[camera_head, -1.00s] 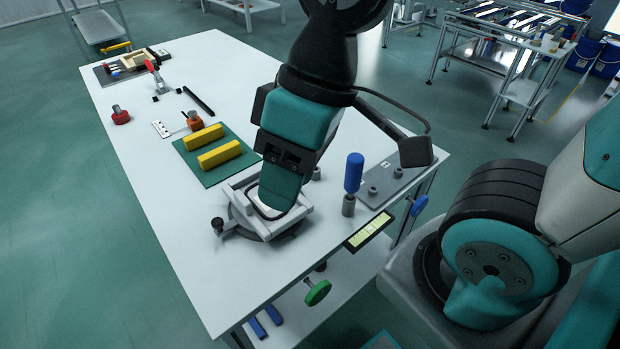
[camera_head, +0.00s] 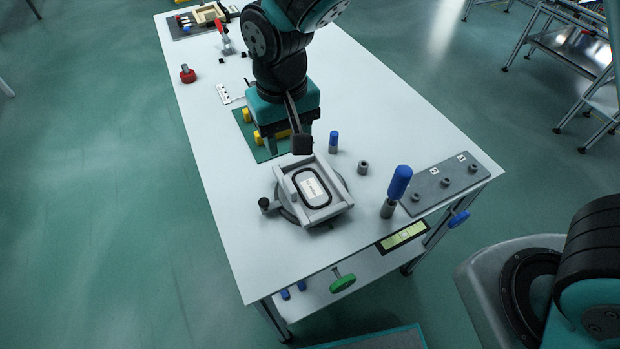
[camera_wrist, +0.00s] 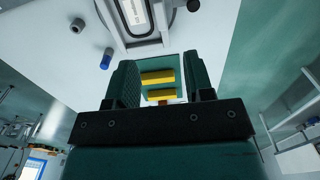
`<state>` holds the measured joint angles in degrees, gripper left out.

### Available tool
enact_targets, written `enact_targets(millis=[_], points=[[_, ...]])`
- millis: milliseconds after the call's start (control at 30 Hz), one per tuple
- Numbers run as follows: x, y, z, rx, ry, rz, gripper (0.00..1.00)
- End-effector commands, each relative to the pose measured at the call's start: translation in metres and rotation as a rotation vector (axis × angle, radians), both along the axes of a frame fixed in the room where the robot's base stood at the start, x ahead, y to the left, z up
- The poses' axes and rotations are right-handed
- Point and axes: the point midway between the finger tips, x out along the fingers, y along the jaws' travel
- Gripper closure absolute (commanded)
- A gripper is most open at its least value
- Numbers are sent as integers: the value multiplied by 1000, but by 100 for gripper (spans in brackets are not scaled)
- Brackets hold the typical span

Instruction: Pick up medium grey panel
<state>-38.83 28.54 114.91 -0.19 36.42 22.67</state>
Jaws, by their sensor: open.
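The fixture (camera_head: 337,209) on the near half of the table holds a light grey frame around a pale panel (camera_head: 311,187) with a black rim; part of it shows at the top of the wrist view (camera_wrist: 136,14). A darker grey flat plate (camera_head: 432,190) with several pegs lies at the table's right edge. I cannot tell which of these is the medium grey panel. My gripper (camera_head: 287,148) is open and empty, pointing down over the green mat behind the fixture. In the wrist view, two yellow blocks (camera_wrist: 157,77) show between its fingers (camera_wrist: 159,82), apart from them.
A blue-handled tool (camera_head: 400,182) stands upright right of the fixture. A small blue-topped peg (camera_head: 334,141) and a grey cylinder (camera_head: 363,168) stand behind it. A red knob piece (camera_head: 187,75) is at the left. The table's front left is clear.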

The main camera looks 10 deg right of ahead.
Motion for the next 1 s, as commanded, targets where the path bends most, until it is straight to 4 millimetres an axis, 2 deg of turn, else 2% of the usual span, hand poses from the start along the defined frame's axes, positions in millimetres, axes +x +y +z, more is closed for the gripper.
enact_targets(millis=[500,833,1000], points=[[1,-1,-104,-7,4,-4,52],[4,0,-130,-6,2,-5,52],[11,2,-153,-6,3,-5,52]])
